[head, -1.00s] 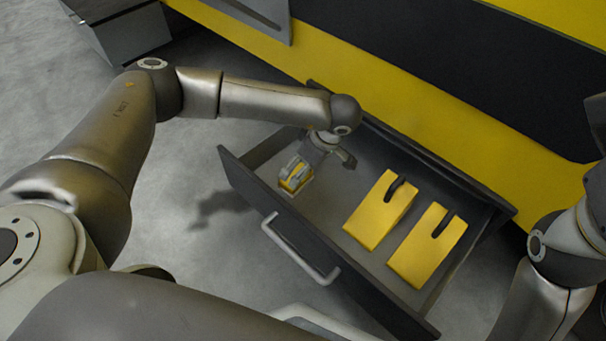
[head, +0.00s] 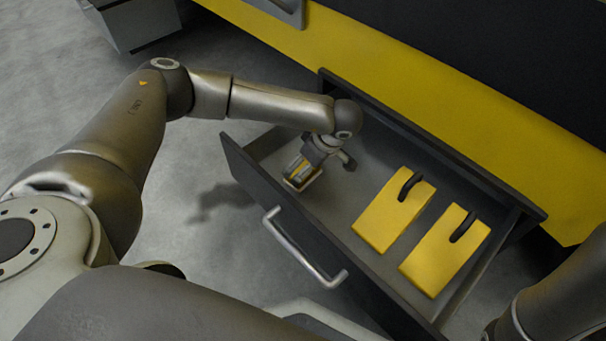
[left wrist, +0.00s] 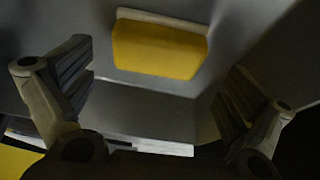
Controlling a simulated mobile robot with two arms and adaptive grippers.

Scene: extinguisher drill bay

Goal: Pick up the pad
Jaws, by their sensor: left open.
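The pad (head: 301,183), a small yellow block with a pale edge, lies in the open drawer's near left part, partly hidden by my left gripper (head: 304,170). In the left wrist view the pad (left wrist: 158,50) shows whole, yellow with a pale strip along its far edge. My left gripper (left wrist: 160,88) is open, with one finger on each side of the picture. The pad sits ahead between them, with a gap on both sides and no contact visible. My right gripper is out of view.
The dark drawer (head: 240,170) is pulled out, with a metal handle (head: 300,247) on its front. Two yellow wedge blocks with black handles, one left (head: 385,222) and one right (head: 440,260), lie in its right half. A yellow cabinet front (head: 480,135) stands behind.

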